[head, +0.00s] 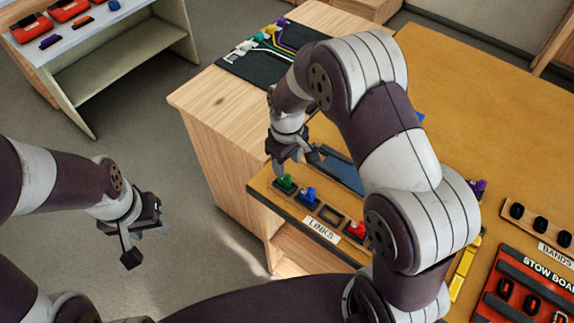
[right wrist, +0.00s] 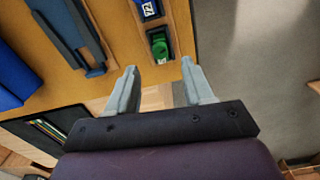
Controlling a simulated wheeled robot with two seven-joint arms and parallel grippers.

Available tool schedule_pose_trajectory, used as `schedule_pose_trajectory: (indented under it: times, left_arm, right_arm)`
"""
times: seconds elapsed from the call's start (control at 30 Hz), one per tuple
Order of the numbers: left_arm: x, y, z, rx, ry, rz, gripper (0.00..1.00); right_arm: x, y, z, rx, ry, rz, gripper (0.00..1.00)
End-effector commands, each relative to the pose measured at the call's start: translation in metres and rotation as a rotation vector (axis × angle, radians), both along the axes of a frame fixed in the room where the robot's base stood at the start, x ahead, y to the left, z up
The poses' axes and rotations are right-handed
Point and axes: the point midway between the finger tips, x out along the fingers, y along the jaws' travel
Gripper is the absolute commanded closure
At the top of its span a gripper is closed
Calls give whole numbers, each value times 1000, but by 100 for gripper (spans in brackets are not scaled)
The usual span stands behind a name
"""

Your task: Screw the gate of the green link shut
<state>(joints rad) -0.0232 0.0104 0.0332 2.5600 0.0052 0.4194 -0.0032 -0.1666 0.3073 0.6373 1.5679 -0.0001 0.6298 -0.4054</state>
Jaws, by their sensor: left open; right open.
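The green link (head: 285,183) sits in the end slot of the LINKS rack, at the table's near left corner. In the right wrist view the green link (right wrist: 159,46) lies ahead of the fingertips, roughly in line with the space between them. Its gate is too small to make out. My right gripper (head: 291,166) is close above the green link; its open, empty fingers (right wrist: 159,70) show in the right wrist view, apart from the link. My left gripper (head: 145,240) is open and empty, over the floor left of the table.
The LINKS rack (head: 330,214) also holds a blue link (head: 309,196) and a red link (head: 357,230), with an empty slot between them. A blue tray-like piece (head: 340,170) lies behind the rack. The stow board (head: 527,284) is at right. A dark mat (head: 262,62) lies on the back bench.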

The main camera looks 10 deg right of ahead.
Motion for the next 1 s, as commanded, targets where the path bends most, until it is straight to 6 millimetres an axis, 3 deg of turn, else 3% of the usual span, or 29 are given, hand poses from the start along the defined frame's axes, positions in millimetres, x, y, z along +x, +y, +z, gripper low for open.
schedule_pose_trajectory:
  times: [0.13,0.3,0.6,0.63,0.77,0.9,1.0]
  left_arm:
    - [0,0,9,0,0,0,57]
    - [0,0,12,0,0,0,57]
    - [0,0,11,0,0,0,57]
    - [0,0,11,0,0,0,57]
    - [0,0,11,0,0,0,57]
    - [0,0,12,0,0,0,57]
    - [0,0,15,0,0,0,57]
  right_arm:
    - [-1,0,-30,0,4,-1,48]
    - [0,0,-50,0,0,-1,48]
    - [0,0,-55,0,0,-2,48]
    - [0,0,-55,1,-1,-2,55]
    - [0,0,-55,1,-1,-2,97]
    - [0,0,-55,1,-1,-12,100]
    - [1,-1,-54,1,0,-169,100]
